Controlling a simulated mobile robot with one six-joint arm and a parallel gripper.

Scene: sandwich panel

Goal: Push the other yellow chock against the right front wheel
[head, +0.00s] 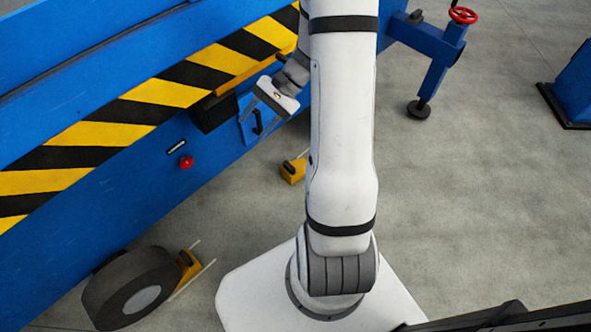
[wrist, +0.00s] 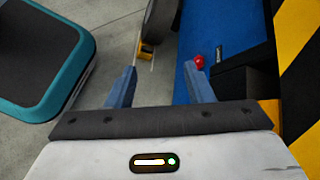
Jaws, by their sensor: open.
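A yellow chock (head: 291,171) lies alone on the grey floor, left of my arm in the head view. A second yellow chock (head: 188,266) sits beside the dark wheel (head: 130,288) at the lower left, next to its tread; I cannot tell if they touch. In the wrist view a yellow chock (wrist: 147,51) shows by the foot of a wheel (wrist: 161,20), beyond the fingers. My gripper (head: 256,124) is open and empty in front of the blue machine's side, above floor level. Its two fingers are apart in the wrist view (wrist: 161,88).
The blue machine (head: 150,200) with a yellow-black striped band fills the left side. It carries a red button (head: 186,162) and a dark box (head: 213,112). A blue support leg (head: 433,75) with a red handwheel stands at the back.

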